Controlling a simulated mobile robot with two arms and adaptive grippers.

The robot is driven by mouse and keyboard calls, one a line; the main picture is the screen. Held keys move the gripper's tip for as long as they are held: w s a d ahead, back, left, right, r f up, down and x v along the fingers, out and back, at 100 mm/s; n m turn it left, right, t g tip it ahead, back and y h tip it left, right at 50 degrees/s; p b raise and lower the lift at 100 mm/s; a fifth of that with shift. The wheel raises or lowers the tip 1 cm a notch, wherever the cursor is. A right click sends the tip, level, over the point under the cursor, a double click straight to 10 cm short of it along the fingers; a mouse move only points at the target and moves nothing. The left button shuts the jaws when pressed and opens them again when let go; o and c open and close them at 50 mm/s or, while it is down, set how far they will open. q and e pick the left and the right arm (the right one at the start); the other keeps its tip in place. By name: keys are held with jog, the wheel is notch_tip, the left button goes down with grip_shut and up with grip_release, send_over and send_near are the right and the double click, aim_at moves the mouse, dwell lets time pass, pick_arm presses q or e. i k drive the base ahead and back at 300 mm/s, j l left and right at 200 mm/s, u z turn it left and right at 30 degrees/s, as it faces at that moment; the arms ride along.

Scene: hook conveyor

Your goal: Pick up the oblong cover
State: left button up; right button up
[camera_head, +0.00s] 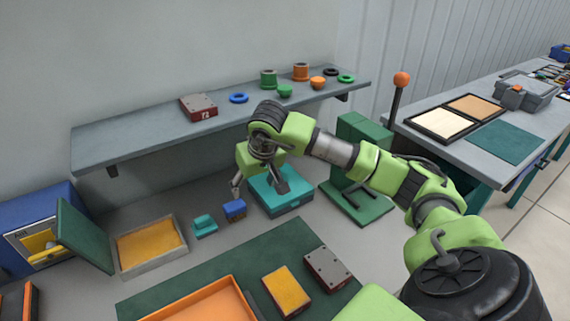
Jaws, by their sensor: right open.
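I cannot tell for certain which piece is the oblong cover. A grey-topped oblong block with dark red sides (328,267) lies on the green mat (215,262). A similar one with a marking on its side (198,107) lies on the wall shelf. My right gripper (259,190) is open above the bench, its fingers pointing down. One finger is near a small blue block (234,210), the other in front of a teal box (281,206). Contact with either cannot be told. The gripper and arm hide part of the teal box. My left gripper is not in view.
Rings and cups stand on the shelf (140,140). A grey tray with a yellow inside (182,228), a small teal block (203,226), an orange tray (241,290) and a yellow-topped block (287,290) are on the bench. A green lever press (366,210) stands right of the gripper.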

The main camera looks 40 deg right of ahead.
aim_at(290, 296)
jog(key=z, duration=1.3)
